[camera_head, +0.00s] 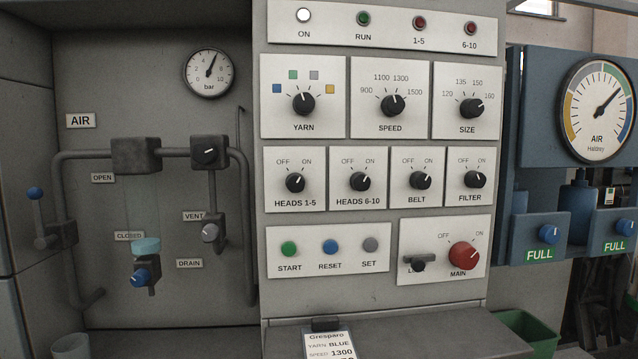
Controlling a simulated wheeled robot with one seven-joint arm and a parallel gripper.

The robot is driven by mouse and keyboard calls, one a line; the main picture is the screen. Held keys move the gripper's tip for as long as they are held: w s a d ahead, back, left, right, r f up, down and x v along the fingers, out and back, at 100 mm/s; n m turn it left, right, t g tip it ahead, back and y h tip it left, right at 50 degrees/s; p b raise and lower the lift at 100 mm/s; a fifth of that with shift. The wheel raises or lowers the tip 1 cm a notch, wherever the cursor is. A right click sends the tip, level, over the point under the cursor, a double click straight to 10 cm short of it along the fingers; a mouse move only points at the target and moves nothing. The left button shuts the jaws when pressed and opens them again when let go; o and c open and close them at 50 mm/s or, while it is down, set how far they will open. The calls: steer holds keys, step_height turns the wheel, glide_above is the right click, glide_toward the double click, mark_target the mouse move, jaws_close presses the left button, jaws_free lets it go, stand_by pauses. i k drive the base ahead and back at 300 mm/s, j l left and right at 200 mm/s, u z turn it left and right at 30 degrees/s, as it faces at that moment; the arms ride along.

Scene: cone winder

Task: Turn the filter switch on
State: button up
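The filter switch (475,180) is a small black rotary knob on a white plate labelled FILTER, at the right end of the lower knob row. OFF is printed at its upper left and ON at its upper right. Its pale pointer mark is small and seems to lean up-left toward OFF. Nothing covers the switch. My gripper is not in view.
The belt knob (420,180) sits close to the left, and the size knob (471,108) is above. The red main switch (464,256) is below. A grey ledge (420,335) juts out under the panel. Blue air units (540,235) stand at right.

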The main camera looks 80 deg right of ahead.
mark_target(473, 178)
steer(key=k+l+u, duration=0.1)
steer(key=k, duration=0.4)
steer(key=k+l, duration=0.15)
steer(key=k, duration=0.35)
steer(key=u, duration=0.05)
